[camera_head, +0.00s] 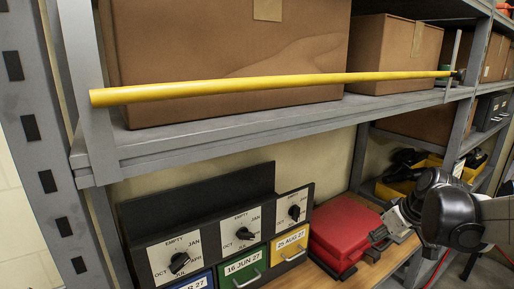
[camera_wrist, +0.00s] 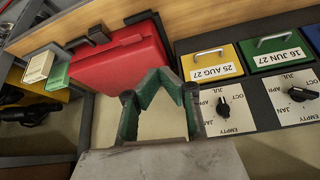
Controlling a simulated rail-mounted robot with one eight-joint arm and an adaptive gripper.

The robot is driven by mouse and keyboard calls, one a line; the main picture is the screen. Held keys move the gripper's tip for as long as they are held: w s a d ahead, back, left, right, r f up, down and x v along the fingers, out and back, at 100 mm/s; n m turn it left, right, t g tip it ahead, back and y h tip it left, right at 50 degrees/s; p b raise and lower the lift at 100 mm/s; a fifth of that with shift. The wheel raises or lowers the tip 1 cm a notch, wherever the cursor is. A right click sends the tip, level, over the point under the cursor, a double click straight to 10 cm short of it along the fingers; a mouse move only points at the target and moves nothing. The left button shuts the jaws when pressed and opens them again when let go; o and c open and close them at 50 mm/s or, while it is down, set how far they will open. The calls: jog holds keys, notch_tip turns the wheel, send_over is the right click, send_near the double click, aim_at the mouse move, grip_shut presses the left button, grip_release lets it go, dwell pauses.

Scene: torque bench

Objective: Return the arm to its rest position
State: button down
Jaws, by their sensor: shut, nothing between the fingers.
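My gripper (camera_head: 380,238) is at the right of the head view, at the end of my black and grey arm, close to the right side of a red case (camera_head: 345,232). In the wrist view my gripper (camera_wrist: 160,84) reaches up from the bottom, its worn green-grey fingers shut with nothing held. The red case (camera_wrist: 118,55) lies beyond and left of the fingers there. Whether the fingers touch anything is hard to tell, but I see no contact.
A dial box (camera_head: 225,212) with labelled drawers stands left of the case on the wooden bench (camera_head: 345,277). A yellow bar (camera_head: 250,86) runs along the shelf above, before cardboard boxes (camera_head: 225,50). A yellow bin (camera_head: 395,190) sits behind my arm.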

jog(key=s+a+r+m+t+h, duration=0.1)
jog(key=s+a+m, duration=0.1)
jog(key=s+a, duration=0.4)
jog(key=s+a+r+m+h, duration=0.1)
jog(key=s+a, duration=0.5)
jog(key=s, duration=0.8)
jog(key=shift+r+m+t, duration=0.4)
jog(key=shift+r+m, duration=0.35)
jog(key=shift+m, duration=0.15)
jog(key=shift+a, duration=0.1)
